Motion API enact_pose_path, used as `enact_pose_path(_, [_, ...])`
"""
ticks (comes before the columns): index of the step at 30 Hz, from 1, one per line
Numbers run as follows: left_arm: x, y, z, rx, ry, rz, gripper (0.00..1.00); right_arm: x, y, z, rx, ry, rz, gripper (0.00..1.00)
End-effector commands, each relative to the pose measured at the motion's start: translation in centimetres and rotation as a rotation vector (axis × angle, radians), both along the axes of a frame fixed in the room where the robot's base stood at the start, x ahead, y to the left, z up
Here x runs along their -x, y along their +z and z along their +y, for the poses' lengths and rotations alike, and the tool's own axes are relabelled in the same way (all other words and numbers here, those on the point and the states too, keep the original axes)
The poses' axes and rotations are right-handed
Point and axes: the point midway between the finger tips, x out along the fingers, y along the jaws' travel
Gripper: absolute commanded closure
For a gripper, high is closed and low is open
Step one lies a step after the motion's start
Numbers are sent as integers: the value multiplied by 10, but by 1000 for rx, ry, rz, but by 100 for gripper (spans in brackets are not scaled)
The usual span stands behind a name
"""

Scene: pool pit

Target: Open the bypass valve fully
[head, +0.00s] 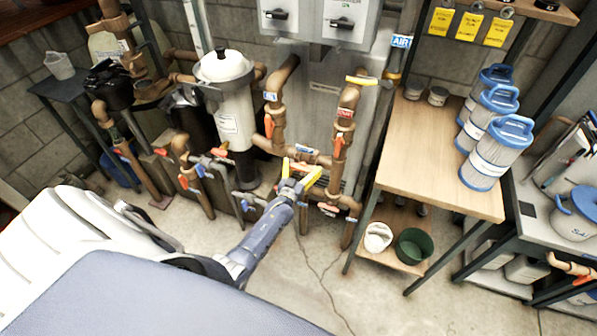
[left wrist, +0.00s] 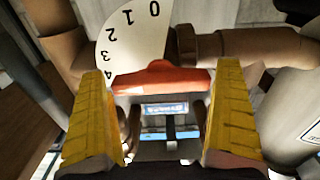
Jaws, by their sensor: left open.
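My left gripper (head: 300,172) has yellow fingers and is open in front of the pipework in the head view. In the left wrist view the gripper (left wrist: 160,108) has one finger on either side of the picture. An orange-red valve handle (left wrist: 162,78) lies crosswise just beyond the fingers, not visibly gripped. Behind it is a cream dial plate (left wrist: 135,35) marked 0 to 4. Below the handle is a small blue-and-white label (left wrist: 165,108), too small to read. I cannot read a bypass name on this valve. My right gripper is not in view.
Copper pipes (head: 278,100) with several other orange handles (head: 339,147) surround the gripper. A white filter tank (head: 228,105) stands left of it. A wooden table (head: 425,150) with blue-topped cartridges (head: 497,150) is at right. The concrete floor (head: 310,270) in front is clear.

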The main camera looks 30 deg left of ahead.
Motion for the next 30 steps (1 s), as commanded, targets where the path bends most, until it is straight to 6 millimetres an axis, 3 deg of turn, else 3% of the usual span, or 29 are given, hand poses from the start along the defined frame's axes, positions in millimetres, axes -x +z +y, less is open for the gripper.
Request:
enact_pose_path(18, [87,0,-16,2,0,-2,0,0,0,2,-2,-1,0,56])
enact_pose_path(24, [106,1,-20,1,0,-4,0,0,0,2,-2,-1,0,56])
enact_pose_path(30, [113,2,-21,1,0,-6,0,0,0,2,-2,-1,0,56])
